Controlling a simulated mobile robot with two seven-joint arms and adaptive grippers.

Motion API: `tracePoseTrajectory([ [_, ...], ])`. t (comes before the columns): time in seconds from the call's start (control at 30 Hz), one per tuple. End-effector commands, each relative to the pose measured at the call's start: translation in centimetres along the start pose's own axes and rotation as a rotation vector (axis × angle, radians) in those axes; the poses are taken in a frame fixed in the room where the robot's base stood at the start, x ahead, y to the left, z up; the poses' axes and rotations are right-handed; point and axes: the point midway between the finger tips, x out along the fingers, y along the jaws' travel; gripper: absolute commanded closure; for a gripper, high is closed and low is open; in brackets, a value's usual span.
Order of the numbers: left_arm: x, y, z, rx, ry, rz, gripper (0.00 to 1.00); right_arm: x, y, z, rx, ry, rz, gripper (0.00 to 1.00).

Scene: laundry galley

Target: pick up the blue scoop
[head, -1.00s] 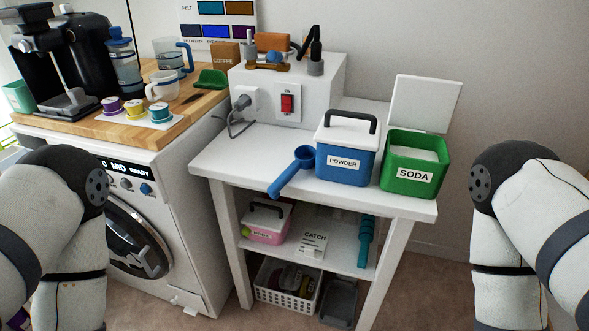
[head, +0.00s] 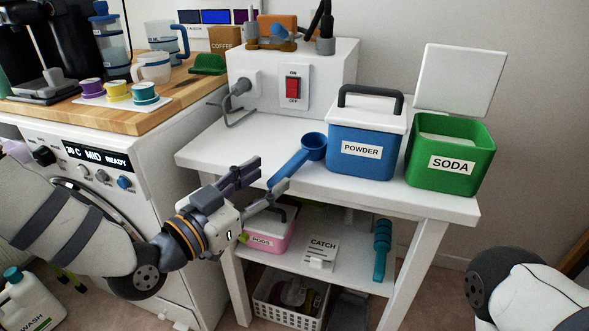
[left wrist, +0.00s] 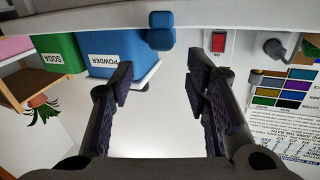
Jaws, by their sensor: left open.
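The blue scoop (head: 302,157) lies on the white table's top (head: 240,138), left of the blue powder tub. Its bowl is toward the tub and its handle points to the front left edge. My left gripper (head: 259,178) is open and empty, with its fingers close to the handle's end at the table's front edge. In the left wrist view, which looks upside down, the scoop's handle end (left wrist: 161,31) shows beyond and between the open fingers (left wrist: 160,85). I cannot tell whether a finger touches it. My right gripper is out of view.
The powder tub (head: 361,159) and the open green soda tub (head: 450,173) stand right of the scoop. A white box with a red switch (head: 293,88) stands behind. Lower shelves hold a pink pods box (head: 268,240) and a teal tool (head: 382,250). A washer (head: 125,160) is at left.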

Motion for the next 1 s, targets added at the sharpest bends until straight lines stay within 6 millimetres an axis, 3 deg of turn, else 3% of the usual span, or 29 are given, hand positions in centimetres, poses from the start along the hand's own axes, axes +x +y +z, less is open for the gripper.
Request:
tracePoseTrajectory([
  [0.43, 7.5, -0.1, 0.7, -0.004, -0.005, 0.001, 0.57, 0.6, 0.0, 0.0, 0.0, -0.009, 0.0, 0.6],
  [0.73, 8.4, -0.1, 0.6, -0.005, -0.007, 0.001, 0.57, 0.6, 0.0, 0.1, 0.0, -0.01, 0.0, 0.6],
  [0.9, 8.4, -0.1, 0.6, -0.005, -0.007, 0.001, 0.95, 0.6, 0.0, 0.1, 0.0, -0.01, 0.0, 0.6],
  [0.93, 8.4, -0.1, 0.6, -0.005, -0.007, 0.001, 1.0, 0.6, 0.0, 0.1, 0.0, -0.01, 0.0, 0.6],
  [1.0, 8.4, -0.1, 0.6, -0.005, -0.007, 0.001, 1.0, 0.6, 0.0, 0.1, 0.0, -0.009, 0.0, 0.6],
])
